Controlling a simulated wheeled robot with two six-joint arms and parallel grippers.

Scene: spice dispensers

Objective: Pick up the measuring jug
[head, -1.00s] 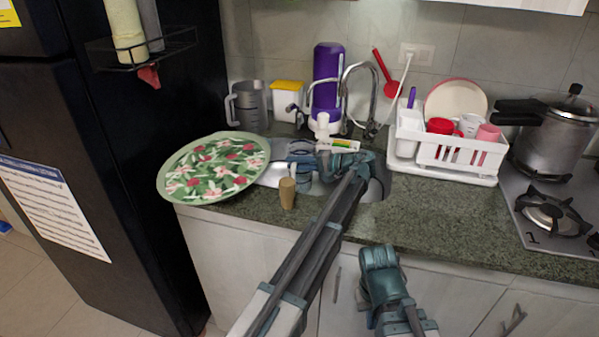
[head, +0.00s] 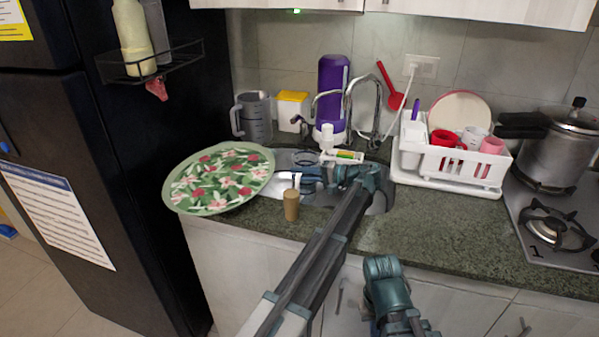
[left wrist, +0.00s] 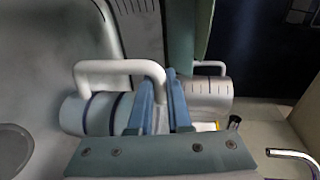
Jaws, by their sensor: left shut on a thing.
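A grey measuring jug (head: 254,118) with a side handle stands upright at the back of the counter, beside the fridge. In the left wrist view a grey jug with measuring marks (left wrist: 208,95) lies beyond the fingers. My left gripper (head: 312,176) is over the sink, apart from the jug at the back. In the left wrist view its blue fingers (left wrist: 160,105) are closed at the handle of a pale vessel with dark bands (left wrist: 85,114). That vessel is mostly hidden in the head view. My right gripper (head: 382,268) is low in front of the cabinets; its fingertips cannot be made out.
A floral tray (head: 220,180) overhangs the counter left of the sink. The faucet (head: 348,105), purple dispenser (head: 332,85) and yellow-lidded box (head: 292,110) are behind; a dish rack (head: 455,165) is to the right.

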